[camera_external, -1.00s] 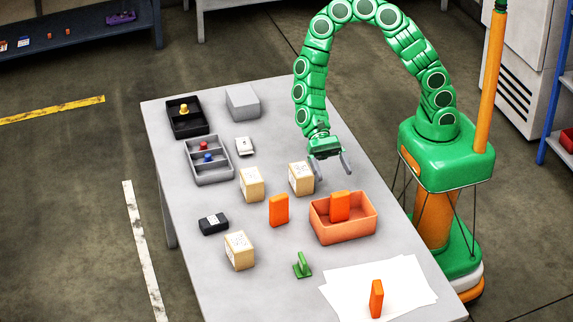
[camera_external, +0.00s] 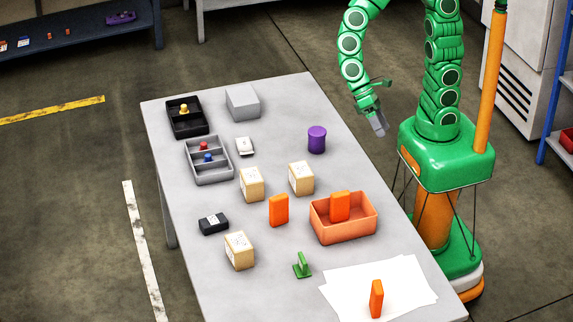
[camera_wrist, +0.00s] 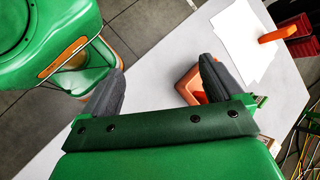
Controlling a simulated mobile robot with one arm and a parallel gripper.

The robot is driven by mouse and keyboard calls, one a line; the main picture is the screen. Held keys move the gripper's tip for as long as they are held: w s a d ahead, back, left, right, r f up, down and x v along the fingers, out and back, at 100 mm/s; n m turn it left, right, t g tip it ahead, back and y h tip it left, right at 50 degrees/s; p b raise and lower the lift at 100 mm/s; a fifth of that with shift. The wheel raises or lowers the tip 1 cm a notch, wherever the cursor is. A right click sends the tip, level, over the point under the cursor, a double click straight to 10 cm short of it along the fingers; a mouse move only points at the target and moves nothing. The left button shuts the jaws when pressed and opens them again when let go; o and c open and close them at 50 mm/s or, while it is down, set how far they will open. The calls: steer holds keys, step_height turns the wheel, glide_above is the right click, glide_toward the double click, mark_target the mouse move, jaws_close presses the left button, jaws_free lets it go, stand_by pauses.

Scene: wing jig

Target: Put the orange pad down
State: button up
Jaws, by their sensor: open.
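Three orange pads show in the external view. One orange pad (camera_external: 376,299) stands upright on white sheets (camera_external: 405,279) at the table's near right end. A second orange pad (camera_external: 279,210) stands on the bare table, and a third (camera_external: 340,206) stands inside the orange bin (camera_external: 344,232). My gripper (camera_external: 378,127) is open and empty, raised near the table's right edge and well apart from all the pads. In the wrist view my open gripper (camera_wrist: 165,82) has nothing between its fingers. The pad on the sheets (camera_wrist: 277,34) also shows there; the bin (camera_wrist: 187,86) is partly hidden by a finger.
A purple cylinder (camera_external: 317,140) stands left of my gripper. Several labelled tan boxes (camera_external: 301,178), a green bracket (camera_external: 302,266), a black box (camera_external: 213,224), a grey divided tray (camera_external: 209,160) and a black tray (camera_external: 188,117) occupy the table (camera_external: 265,292).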

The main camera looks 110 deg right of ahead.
steer(key=s+d+r+n+t+h, duration=0.1)
steer(key=s+d+r+n+h, duration=0.1)
steer(key=s+d, duration=0.4)
steer(key=s+d+r+n+t+h, duration=0.1)
steer(key=s+d+r+n+h, duration=0.2)
steer(key=s+d, duration=0.4)
steer(key=shift+r+h, duration=0.55)
steer(key=shift+h, duration=0.45)
steer(key=shift+o, duration=0.7)
steer(key=shift+w, duration=0.1)
steer(key=w+a+f+n+t+h, duration=0.3)
steer(key=w+a+f+n+h, duration=0.7)
steer(key=n, duration=0.6)
steer(key=s+a+f+n+t, duration=0.1)
steer(key=a+f+n+t, duration=0.2)
steer(key=a+n+t, duration=0.4)
steer(key=a+f+n+t, duration=0.2)
steer(key=a+f+n, duration=0.25)
steer(key=a, duration=0.45)
steer(key=x, duration=0.9)
steer(key=shift+w+y, duration=0.35)
steer(key=shift+y, duration=0.05)
